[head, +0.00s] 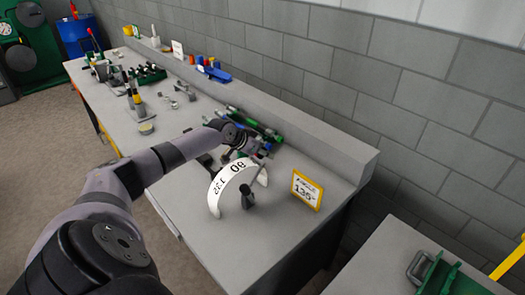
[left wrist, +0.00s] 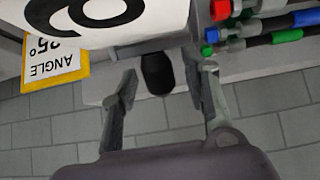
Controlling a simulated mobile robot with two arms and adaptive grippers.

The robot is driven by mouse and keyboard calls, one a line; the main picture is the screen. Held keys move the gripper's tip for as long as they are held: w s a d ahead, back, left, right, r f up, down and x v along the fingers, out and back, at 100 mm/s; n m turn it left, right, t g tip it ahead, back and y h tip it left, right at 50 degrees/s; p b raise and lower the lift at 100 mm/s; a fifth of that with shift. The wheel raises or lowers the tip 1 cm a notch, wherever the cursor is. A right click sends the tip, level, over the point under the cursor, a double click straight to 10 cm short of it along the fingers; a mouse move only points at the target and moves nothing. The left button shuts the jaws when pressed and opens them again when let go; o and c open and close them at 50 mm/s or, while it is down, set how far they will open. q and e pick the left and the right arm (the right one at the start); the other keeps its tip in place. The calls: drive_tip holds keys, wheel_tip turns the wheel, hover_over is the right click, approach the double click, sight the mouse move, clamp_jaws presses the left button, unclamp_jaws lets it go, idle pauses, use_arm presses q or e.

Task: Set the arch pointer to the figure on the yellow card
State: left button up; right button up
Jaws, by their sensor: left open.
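The white arch (head: 222,190) with black figures stands on the bench; its 90 shows near the top. In the left wrist view part of the arch (left wrist: 75,20) fills the top left. A dark post (head: 247,197) shows below the arch. The yellow-framed card (head: 306,190) reads 135° and stands right of the arch; it also shows upside down in the left wrist view (left wrist: 54,60). My left gripper (head: 262,158) is open, behind the arch top. In the left wrist view a dark rounded knob (left wrist: 157,74) shows between its fingertips (left wrist: 168,82); I cannot tell contact.
Green and dark tools (head: 262,130) lie behind the gripper along the bench's back ledge; coloured-ended ones (left wrist: 265,25) show in the left wrist view. A grey block wall (head: 340,90) rises behind. The bench front right of the arch (head: 265,250) is clear.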

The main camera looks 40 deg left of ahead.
use_arm(q)
drive_tip(key=shift+c, duration=0.3)
clamp_jaws()
idle(0.6)
